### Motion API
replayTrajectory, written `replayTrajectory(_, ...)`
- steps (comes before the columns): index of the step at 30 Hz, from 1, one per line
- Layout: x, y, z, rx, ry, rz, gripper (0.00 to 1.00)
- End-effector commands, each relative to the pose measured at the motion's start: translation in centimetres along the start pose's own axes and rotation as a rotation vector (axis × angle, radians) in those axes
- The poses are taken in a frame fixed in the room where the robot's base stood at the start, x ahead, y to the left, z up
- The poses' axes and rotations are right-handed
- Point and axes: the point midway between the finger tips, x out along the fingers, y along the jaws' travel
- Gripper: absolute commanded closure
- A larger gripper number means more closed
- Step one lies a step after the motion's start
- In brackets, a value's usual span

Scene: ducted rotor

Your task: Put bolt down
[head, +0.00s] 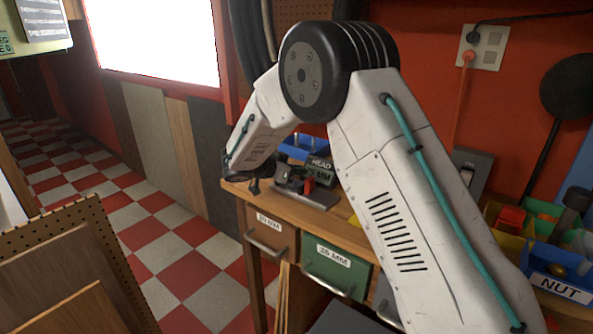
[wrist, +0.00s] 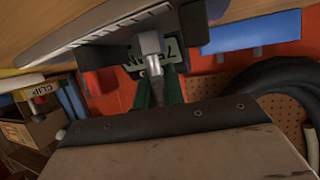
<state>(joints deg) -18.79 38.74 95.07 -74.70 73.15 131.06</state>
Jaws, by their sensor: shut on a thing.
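My gripper (head: 258,172) is over the left end of the wooden workbench, small and partly hidden by my wrist in the head view. In the wrist view the dark green fingers of my gripper (wrist: 156,92) are shut on a grey metal bolt (wrist: 151,44). The bolt sticks out beyond the fingertips, toward the bench top, which lies at the top of this tilted view. In the head view I cannot make out the bolt clearly. Whether the bolt touches anything is unclear.
A grey metal fixture (head: 304,197) with a red part (head: 309,186) stands beside my gripper. Drawers (head: 335,268) are below; a NUT bin (head: 560,289) is at the right.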

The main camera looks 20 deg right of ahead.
Motion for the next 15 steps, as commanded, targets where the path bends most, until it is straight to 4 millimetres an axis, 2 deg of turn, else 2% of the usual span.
replayTrajectory(6, 0.10, 0.00, 0.28, -0.001, 0.000, 0.000, 1.00)
replayTrajectory(7, 0.10, 0.00, 0.29, 0.000, 0.000, 0.000, 0.84)
replayTrajectory(9, 0.09, 0.00, 0.26, 0.000, 0.000, 0.000, 0.68)
replayTrajectory(15, 0.09, 0.01, 0.25, 0.000, 0.000, 0.000, 0.68)
